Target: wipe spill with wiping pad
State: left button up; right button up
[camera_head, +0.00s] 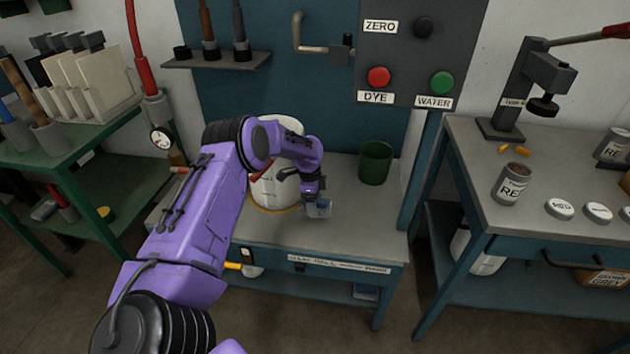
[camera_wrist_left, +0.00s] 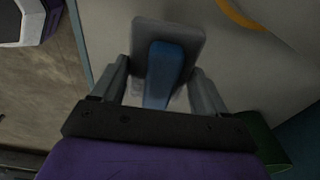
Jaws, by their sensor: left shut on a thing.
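My left gripper (camera_head: 314,194) is low over the middle table, just right of a white drum. It is shut on the wiping pad (camera_head: 320,209). In the left wrist view, the fingers close on the pad's blue handle (camera_wrist_left: 165,70), with its grey block (camera_wrist_left: 190,38) beyond them. Whether the pad touches the tabletop is unclear. My right gripper is not in view.
The white drum (camera_head: 270,190) is partly hidden behind my left arm. A green cup (camera_head: 375,163) stands at the table's (camera_head: 350,225) back right. Above it hangs a panel with red DYE (camera_head: 379,77) and green WATER (camera_head: 441,83) buttons. The front right tabletop is clear.

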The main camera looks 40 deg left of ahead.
pick_arm(q)
jog(key=shift+r+p, duration=0.85)
jog(key=shift+r, duration=0.6)
